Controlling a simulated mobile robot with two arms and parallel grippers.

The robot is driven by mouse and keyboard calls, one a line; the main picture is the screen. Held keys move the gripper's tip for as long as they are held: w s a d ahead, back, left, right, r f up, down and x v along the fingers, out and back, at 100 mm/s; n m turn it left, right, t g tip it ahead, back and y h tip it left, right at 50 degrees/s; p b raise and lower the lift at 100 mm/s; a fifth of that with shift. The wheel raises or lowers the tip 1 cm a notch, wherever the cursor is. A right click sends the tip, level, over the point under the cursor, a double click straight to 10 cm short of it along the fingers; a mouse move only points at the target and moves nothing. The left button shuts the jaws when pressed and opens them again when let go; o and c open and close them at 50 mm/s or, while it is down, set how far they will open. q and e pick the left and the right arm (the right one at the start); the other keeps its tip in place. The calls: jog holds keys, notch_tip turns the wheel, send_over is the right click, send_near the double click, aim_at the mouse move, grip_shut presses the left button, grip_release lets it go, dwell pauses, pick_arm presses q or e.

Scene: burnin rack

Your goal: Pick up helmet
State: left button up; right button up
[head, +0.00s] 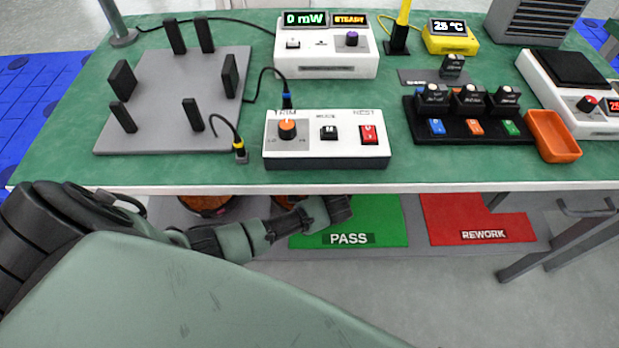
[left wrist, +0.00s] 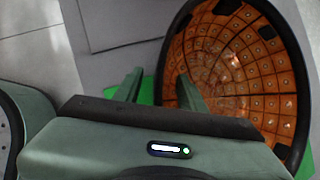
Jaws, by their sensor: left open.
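A bowl-shaped helmet (left wrist: 240,75) fills the right of the left wrist view. Its open side shows an orange tiled lining and a thick black rim. In the head view, orange rounded parts (head: 205,203) show below the bench's front edge, mostly hidden by the bench and my arm. My left gripper (left wrist: 158,88) is open and empty, with its fingers pointing toward the helmet's left rim. The right finger overlaps the rim in the picture; I cannot tell whether it touches. In the head view my left arm reaches under the bench edge. My right gripper is not in view.
The green bench (head: 225,175) overhangs my left arm, with a control box (head: 327,155) near its front edge. Below lie a green PASS mat (head: 385,215) and a red REWORK mat (head: 460,210). A metal frame (head: 560,240) stands at right.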

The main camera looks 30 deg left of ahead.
pick_arm(q)
grip_shut()
jog(key=shift+d, duration=0.1)
dwell(1.3)
